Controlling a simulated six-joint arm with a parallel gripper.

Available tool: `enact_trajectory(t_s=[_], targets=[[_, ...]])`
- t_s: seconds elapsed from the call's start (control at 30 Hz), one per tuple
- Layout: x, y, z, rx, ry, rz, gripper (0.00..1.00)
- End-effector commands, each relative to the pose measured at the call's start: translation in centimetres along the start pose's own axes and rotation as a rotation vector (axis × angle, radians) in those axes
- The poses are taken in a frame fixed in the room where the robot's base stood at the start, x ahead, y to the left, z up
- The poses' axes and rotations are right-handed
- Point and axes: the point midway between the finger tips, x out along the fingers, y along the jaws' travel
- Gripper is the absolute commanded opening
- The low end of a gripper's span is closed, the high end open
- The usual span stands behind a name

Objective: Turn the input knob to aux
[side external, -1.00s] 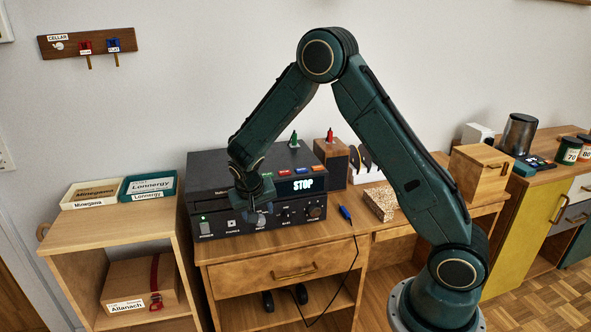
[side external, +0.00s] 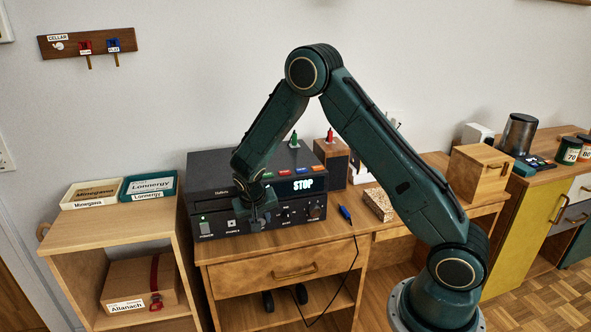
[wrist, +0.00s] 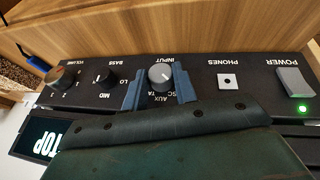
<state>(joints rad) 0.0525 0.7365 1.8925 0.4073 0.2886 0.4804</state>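The input knob (wrist: 160,76) is a round grey knob on the black front of the stereo unit (side external: 204,175). In the wrist view the panel appears upside down, with the word INPUT above the knob and AUX below it, between partly hidden labels. My gripper (wrist: 159,88) has one blue finger on each side of the knob, with a narrow gap showing beside it. The fingers look open around it; contact cannot be made out. A light pointer mark on the knob is too small to read surely. In the side view my gripper (side external: 256,218) hides the knob.
The bass knob (wrist: 104,77) and volume knob (wrist: 62,77) are on one side, the phones socket (wrist: 228,81) and power switch (wrist: 295,82) on the other. A green light is lit. The display (side external: 303,184) reads STOP. A blue-tipped cable (side external: 345,213) lies on the desk.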

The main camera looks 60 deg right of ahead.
Motion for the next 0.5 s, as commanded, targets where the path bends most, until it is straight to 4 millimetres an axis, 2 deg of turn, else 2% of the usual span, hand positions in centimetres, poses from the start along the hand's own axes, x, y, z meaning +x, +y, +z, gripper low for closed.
enact_trajectory(t_s=[0.5], targets=[[0.01,0.20,0.02,0.029,0.004,-0.073,0.05]])
